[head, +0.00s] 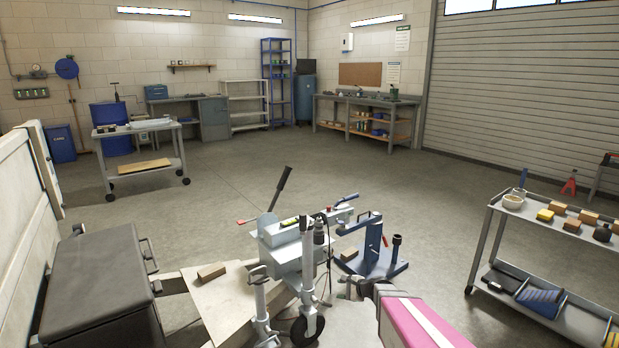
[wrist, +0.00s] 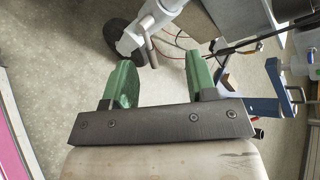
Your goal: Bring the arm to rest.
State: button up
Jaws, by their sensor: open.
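My gripper (wrist: 160,70) shows in the wrist view with two green fingers standing apart on a dark bolted bar. Nothing is between them; it is open and empty. Past the fingertips are the pale tube (wrist: 157,18) and dark wheel (wrist: 121,43) of a jockey stand, and red and dark cables. I cannot tell whether the fingers touch anything there.
In the head view, the trailer's front holds a grey coupling unit (head: 282,238) with a jockey wheel (head: 307,327). A blue stand (head: 375,255) is beside it. A dark box (head: 95,285) sits left, a loaded cart (head: 487,235) right.

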jog(key=s+d+r+n+g+h, duration=0.2)
jog(key=s+r+n+g+h, duration=0.1)
jog(key=s+r+n+h, duration=0.2)
jog(key=s+d+r+n+g+h, duration=0.3)
jog(key=s+n, duration=0.7)
jog(key=s, duration=0.4)
notch_tip(320, 180, up, 3)
jog(key=shift+d+n+g+h, duration=0.3)
jog(key=shift+g+h, duration=0.2)
jog(key=shift+h, duration=0.5)
dwell(3.1)
